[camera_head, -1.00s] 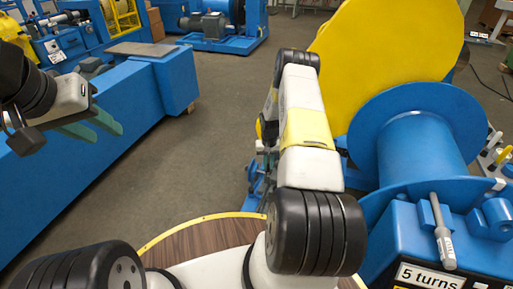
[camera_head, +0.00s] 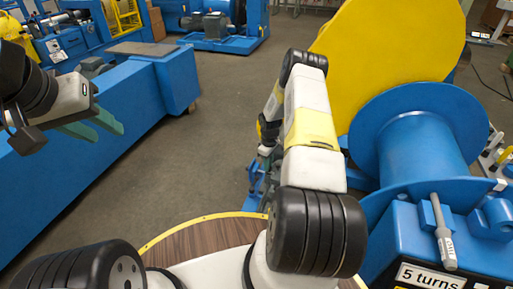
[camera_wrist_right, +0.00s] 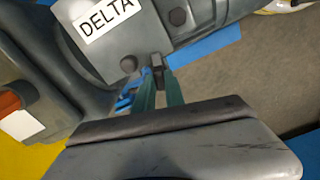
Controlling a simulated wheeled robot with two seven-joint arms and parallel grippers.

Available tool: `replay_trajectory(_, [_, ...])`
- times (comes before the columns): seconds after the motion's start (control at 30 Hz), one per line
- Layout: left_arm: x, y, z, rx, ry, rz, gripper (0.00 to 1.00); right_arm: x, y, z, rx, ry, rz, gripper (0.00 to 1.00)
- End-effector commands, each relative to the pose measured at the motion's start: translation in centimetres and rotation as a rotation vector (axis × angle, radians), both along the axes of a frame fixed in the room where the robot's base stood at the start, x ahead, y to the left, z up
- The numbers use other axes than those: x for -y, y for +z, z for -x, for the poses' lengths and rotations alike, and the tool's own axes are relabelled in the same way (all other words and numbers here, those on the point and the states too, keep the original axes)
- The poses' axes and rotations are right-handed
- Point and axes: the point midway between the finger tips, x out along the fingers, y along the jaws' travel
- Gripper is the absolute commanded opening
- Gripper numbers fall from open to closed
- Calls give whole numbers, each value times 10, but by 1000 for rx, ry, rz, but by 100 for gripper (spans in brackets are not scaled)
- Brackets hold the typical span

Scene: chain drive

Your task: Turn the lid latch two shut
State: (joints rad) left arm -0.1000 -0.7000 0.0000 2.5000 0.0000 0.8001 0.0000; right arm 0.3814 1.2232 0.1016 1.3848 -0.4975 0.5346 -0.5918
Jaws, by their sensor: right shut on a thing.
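In the right wrist view, the green fingers of my right gripper (camera_wrist_right: 160,88) are shut on a small grey metal tab, which looks like the lid latch (camera_wrist_right: 157,62). The tab sits at the edge of a grey housing (camera_wrist_right: 208,22) with a DELTA label (camera_wrist_right: 105,17). Most of the tab is hidden between the fingertips. In the head view, my right arm hides its own gripper and the latch. My left gripper (camera_head: 108,131) is at the left of the head view, with its green fingers apart and empty above the floor and blue bench.
A blue spool (camera_head: 425,150) and a large yellow disc (camera_head: 385,60) stand right of my right arm. A blue box labelled 5 turns (camera_head: 428,277) is at lower right. A long blue bench (camera_head: 95,140) lies at left. Grey floor (camera_head: 190,150) is clear between.

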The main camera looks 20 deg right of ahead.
Motion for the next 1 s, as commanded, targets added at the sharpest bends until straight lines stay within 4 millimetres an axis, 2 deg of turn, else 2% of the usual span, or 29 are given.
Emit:
replay_trajectory(0.2, [0,0,0,0,0,0,36,0,1,0,1,142,0,0])
replay_trajectory(0.43, [0,0,0,0,0,0,36,0,1,0,2,231,1,0])
replay_trajectory(1.0, [0,0,0,0,0,0,36,0,1,0,1,269,1,0])
